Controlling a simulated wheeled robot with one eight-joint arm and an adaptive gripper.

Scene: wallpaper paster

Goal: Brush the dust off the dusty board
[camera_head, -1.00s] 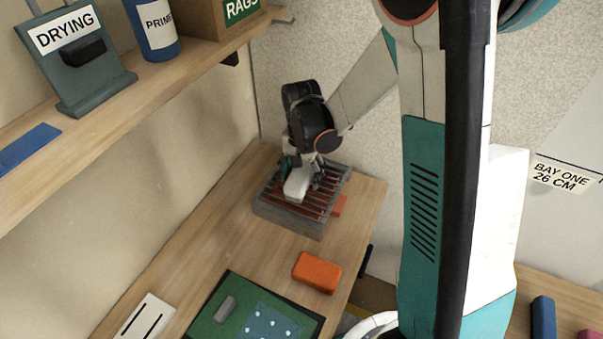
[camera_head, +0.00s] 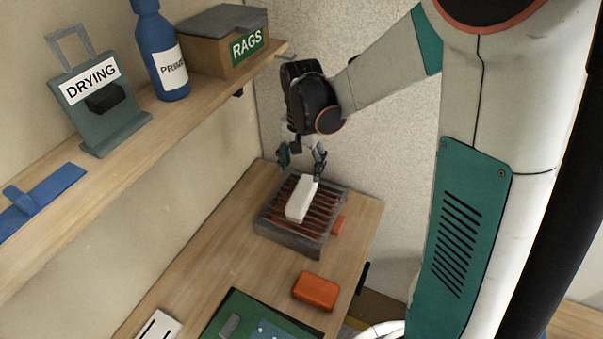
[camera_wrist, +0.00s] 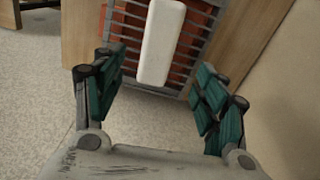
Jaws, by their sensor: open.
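A white, block-shaped piece (camera_head: 300,198) lies on a grey slatted rack (camera_head: 288,238) with reddish bars. I cannot tell whether it has bristles. My gripper (camera_head: 302,160) is open and empty just above and behind the piece, with clear air between. In the wrist view the white piece (camera_wrist: 161,40) lies beyond and between the spread teal fingers. A green board (camera_head: 243,306) with a blue patch (camera_head: 272,331) lies at the lower edge, partly cut off. Whether it is the dusty board, I cannot tell.
An orange block (camera_head: 316,290) sits on the wooden bench (camera_head: 200,265) between rack and green board. A white slotted plate (camera_head: 157,327) is at the lower left. The shelf (camera_head: 130,165) above holds a drying stand (camera_head: 110,115), a blue bottle (camera_head: 168,65) and a rags box (camera_head: 205,58).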

